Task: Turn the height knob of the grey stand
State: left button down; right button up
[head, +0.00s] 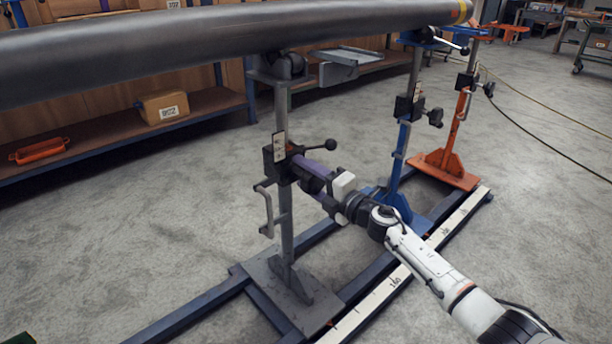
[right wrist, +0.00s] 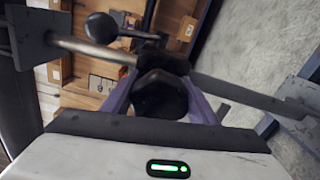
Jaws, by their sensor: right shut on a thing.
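The grey stand (head: 284,220) stands upright on a grey base plate on the blue rails, under the dark pipe (head: 150,48). Its height knob is dark and sits on the clamp block partway up the post; in the right wrist view the knob (right wrist: 160,95) lies between the purple fingers. My right gripper (head: 313,168) comes in from the right and is shut on the knob. A lever with a ball end (head: 330,144) sticks out just above the gripper; it also shows in the right wrist view (right wrist: 101,28). In the head view the fingers partly hide the knob. My left gripper is not in view.
A blue stand (head: 402,150) and an orange stand (head: 460,120) stand farther back on the right. A shelf (head: 200,110) with a cardboard box (head: 163,107) and an orange tray (head: 39,151) runs behind. The floor left of the grey stand is clear.

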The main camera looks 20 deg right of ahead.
aim_at(318, 183)
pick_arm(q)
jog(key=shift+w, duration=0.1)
pick_arm(e)
jog(key=o, duration=1)
jog(key=shift+o, duration=0.2)
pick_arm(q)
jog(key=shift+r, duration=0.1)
pick_arm(e)
jog(key=shift+s, duration=0.1)
jog(key=shift+s+d, duration=0.15)
jog(key=shift+s, duration=0.05)
jog(key=p+v, duration=0.2)
jog(key=v, duration=0.6)
jog(key=shift+s+p, duration=0.2)
jog(key=shift+p, duration=0.2)
jog(key=shift+s+d, duration=0.25)
jog(key=shift+s, duration=0.4)
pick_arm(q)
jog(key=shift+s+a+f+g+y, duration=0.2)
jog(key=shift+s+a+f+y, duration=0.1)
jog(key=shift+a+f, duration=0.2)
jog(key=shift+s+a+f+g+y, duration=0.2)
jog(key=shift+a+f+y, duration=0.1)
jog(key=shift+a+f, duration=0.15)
